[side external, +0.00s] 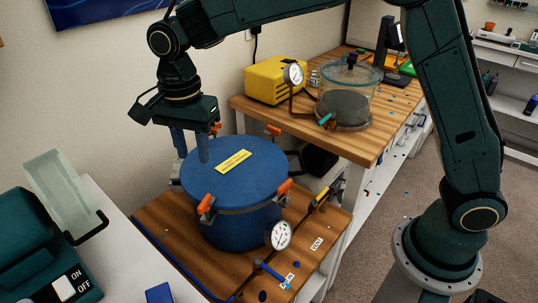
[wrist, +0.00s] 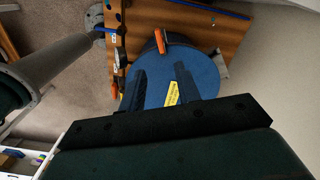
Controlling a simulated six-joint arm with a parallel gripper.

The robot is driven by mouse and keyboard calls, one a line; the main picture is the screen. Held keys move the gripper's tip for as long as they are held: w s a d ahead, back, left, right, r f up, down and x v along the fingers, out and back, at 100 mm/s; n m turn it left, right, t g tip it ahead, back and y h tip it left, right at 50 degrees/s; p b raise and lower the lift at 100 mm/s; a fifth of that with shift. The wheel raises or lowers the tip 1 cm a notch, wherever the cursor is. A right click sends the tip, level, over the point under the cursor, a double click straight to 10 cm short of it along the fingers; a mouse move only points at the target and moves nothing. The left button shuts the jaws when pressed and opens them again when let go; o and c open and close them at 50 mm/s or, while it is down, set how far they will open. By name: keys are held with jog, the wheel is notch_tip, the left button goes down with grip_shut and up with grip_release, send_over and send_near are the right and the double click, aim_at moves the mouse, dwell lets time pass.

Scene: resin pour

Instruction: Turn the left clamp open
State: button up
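A blue pot (side external: 240,228) with a round blue lid (side external: 262,165) and a yellow label stands on the wooden bench. Orange-handled clamps sit around its rim: one at front left (side external: 206,204), one at front right (side external: 284,187), one at back right (side external: 273,130), and one partly hidden behind my gripper (side external: 190,155). I cannot tell which is the left clamp. My gripper points down over the left part of the lid, fingers apart and empty. In the wrist view, the lid (wrist: 205,78) shows between and around the fingers, and an orange clamp handle (wrist: 160,41) is beyond the fingertips.
A pressure gauge (side external: 279,235) and blue-handled drain valve (side external: 270,273) are at the pot's front right; a yellow-handled vent valve (side external: 324,196) is further right. Behind stand a yellow pump (side external: 276,80) and a clear chamber (side external: 348,85). A machine (side external: 40,235) is at left.

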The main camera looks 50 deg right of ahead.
aim_at(204, 200)
notch_tip(204, 200, down, 14)
jog(key=shift+r, duration=0.2)
dwell(0.5)
grip_shut()
